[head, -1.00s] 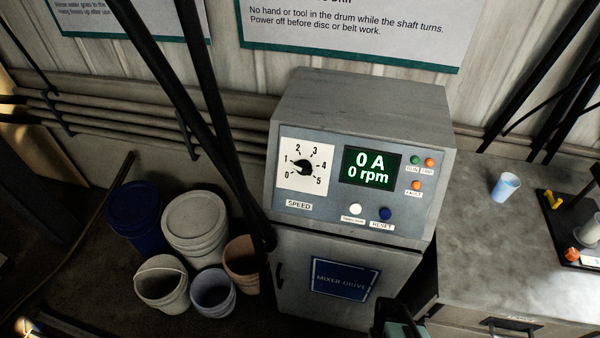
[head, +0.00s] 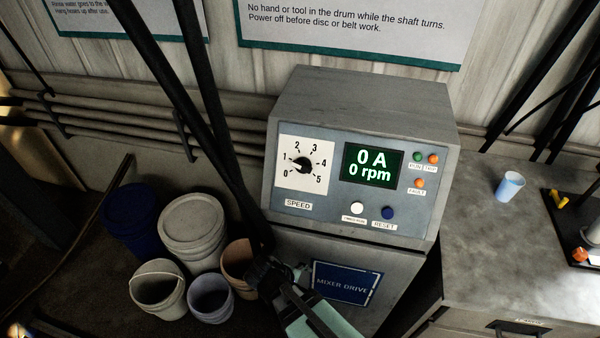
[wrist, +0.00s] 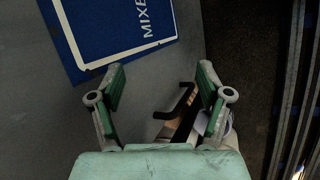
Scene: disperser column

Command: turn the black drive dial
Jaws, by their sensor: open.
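The black drive dial (head: 303,165) sits on a white scale plate marked 0 to 5, above the SPEED label on the grey mixer drive cabinet. Its pointer is turned left, close to the 1. In the wrist view my gripper's two green-padded fingers (wrist: 161,80) are spread apart, with nothing held. The dial is outside the wrist view.
The blue MIXER DRIVE sign (head: 343,283) is beside my gripper. A black door handle (wrist: 177,102) shows between the fingers in the wrist view. A black pole (head: 205,110) passes left of the dial. Several buckets (head: 191,224) stand at lower left. A bench (head: 470,250) is on the right.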

